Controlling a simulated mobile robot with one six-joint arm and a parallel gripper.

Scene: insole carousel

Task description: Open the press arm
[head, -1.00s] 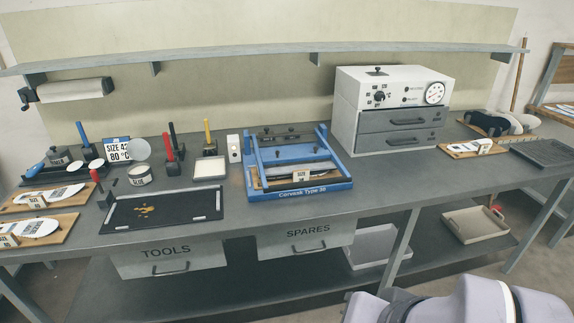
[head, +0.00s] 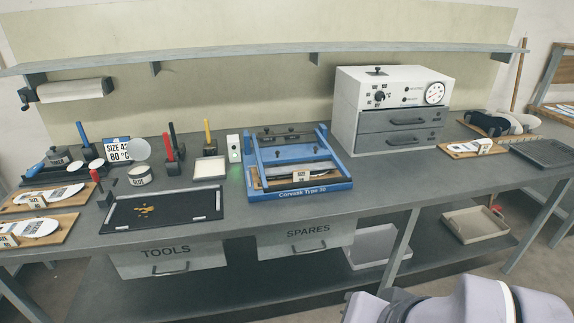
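The blue press (head: 338,186), labelled Cervask Type 38 as far as I can read, stands on the middle of the grey workbench. Its blue arm frame (head: 256,163) lies low over the base, with a dark crossbar and knobs towards the back. A wooden board with a white size block (head: 300,176) shows inside at the front. The frame partly hides what lies under it. My gripper is out of view; only grey links of my arm show at the bottom right, well apart from the press.
A white oven-like cabinet (head: 345,127) stands close to the right of the press. A small white box (head: 234,149) with a green light is to its left. A black tray (head: 125,222) lies at the front left. Drawers (head: 167,259) hang below the bench edge.

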